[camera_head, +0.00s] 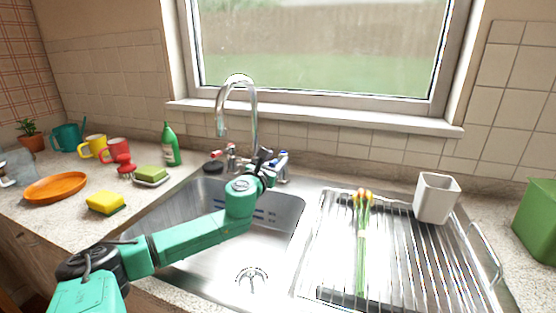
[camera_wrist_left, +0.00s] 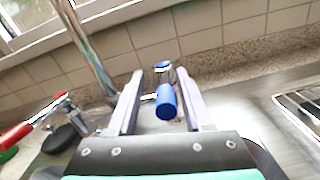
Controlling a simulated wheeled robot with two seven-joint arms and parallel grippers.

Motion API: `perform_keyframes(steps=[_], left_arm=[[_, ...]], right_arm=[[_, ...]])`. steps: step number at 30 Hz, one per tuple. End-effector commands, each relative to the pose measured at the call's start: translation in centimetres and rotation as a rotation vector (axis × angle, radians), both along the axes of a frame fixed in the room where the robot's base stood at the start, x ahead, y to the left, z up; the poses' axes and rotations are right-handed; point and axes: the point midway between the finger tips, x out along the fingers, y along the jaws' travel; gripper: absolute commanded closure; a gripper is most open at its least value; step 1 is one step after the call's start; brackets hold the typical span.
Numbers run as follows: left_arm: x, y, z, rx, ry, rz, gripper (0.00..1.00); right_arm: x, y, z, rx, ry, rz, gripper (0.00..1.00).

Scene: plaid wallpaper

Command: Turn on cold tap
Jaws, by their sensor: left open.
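The cold tap (camera_head: 283,157) has a blue handle and stands to the right of the tall chrome spout (camera_head: 238,110) behind the sink. In the left wrist view the blue handle (camera_wrist_left: 166,101) shows between the two fingers of my left gripper (camera_wrist_left: 162,95), nearer the right finger. My left gripper (camera_head: 266,155) is open and reaches over the back of the sink beside the cold tap. I cannot tell whether a finger touches the handle. The hot tap (camera_head: 228,153) with a red handle is to the left of the spout. My right gripper is not in view.
The steel sink basin (camera_head: 200,268) lies below my left arm. A drying rack (camera_head: 400,265) with tulips (camera_head: 362,230) and a white cup (camera_head: 436,197) is at the right. A green bottle (camera_head: 170,145), sponge (camera_head: 106,203) and mugs stand on the left counter. The window sill (camera_head: 310,118) runs behind.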

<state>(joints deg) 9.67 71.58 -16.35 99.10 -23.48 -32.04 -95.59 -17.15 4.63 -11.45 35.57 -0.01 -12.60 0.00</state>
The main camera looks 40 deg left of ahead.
Motion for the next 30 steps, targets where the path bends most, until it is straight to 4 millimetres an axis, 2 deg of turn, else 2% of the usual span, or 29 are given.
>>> perform_keyframes(steps=[4, 11, 13, 15, 16, 30], left_arm=[[0.76, -0.26, 0.16, 0.001, -0.001, -0.008, 0.49], [0.84, -0.31, 0.03, 0.003, 0.0, -0.009, 0.49], [0.83, -0.32, 0.04, 0.002, -0.001, -0.009, 0.68], [0.83, -0.32, 0.04, 0.002, -0.001, -0.009, 0.95], [0.82, -0.32, 0.04, 0.002, -0.001, -0.009, 1.0], [0.81, -0.32, 0.07, 0.002, -0.001, -0.009, 1.0]], right_arm=[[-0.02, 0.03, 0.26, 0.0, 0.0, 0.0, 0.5], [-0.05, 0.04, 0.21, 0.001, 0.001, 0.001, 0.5], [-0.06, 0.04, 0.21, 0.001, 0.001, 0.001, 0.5], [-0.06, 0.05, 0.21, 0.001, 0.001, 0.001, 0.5], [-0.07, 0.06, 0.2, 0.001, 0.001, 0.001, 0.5], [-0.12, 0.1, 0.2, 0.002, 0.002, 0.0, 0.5]])
